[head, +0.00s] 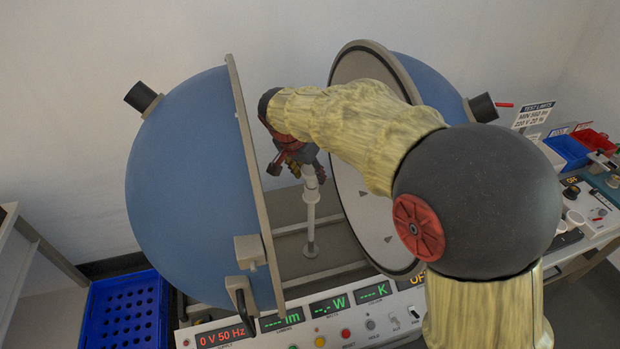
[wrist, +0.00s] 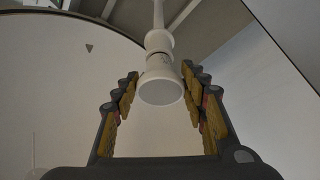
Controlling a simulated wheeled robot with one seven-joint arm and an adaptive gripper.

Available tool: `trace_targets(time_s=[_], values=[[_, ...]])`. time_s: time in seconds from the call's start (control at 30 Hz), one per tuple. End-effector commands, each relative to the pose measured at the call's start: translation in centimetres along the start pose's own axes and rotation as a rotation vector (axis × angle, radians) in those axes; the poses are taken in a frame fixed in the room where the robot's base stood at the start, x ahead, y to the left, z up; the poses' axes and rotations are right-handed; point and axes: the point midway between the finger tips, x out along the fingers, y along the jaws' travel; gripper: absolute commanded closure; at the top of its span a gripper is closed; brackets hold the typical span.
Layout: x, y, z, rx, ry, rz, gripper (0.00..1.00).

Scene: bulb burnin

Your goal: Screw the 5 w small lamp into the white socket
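The white socket (wrist: 158,41) tops a slim white post, which also shows in the head view (head: 311,196). A pale flared piece with a flat round face (wrist: 160,90) is in line with the socket; it looks like the small lamp, but I cannot read its wattage. My gripper (wrist: 159,75) has its fingers spread on either side of this piece, with a narrow gap showing at each side. In the head view my gripper (head: 300,162) is at the top of the post, and its dark fingers hide the lamp there.
Blue half-spheres stand open at left (head: 190,190) and right (head: 425,85), with the post between them. A control panel (head: 320,325) with displays runs along the front. A blue crate (head: 125,310) is at the lower left. Blue (head: 566,150) and red (head: 590,139) bins stand far right.

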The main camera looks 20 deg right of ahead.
Motion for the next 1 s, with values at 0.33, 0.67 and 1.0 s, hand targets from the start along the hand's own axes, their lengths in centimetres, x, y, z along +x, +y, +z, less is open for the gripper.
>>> trace_targets(time_s=[0.33, 0.67, 1.0], values=[[-0.1, 0.0, -0.1, -0.005, 0.001, -0.004, 0.38], [-0.1, 0.0, -0.1, -0.006, 0.0, -0.004, 0.36], [-4.7, -0.1, -0.1, -0.005, 0.002, -0.008, 0.36]])
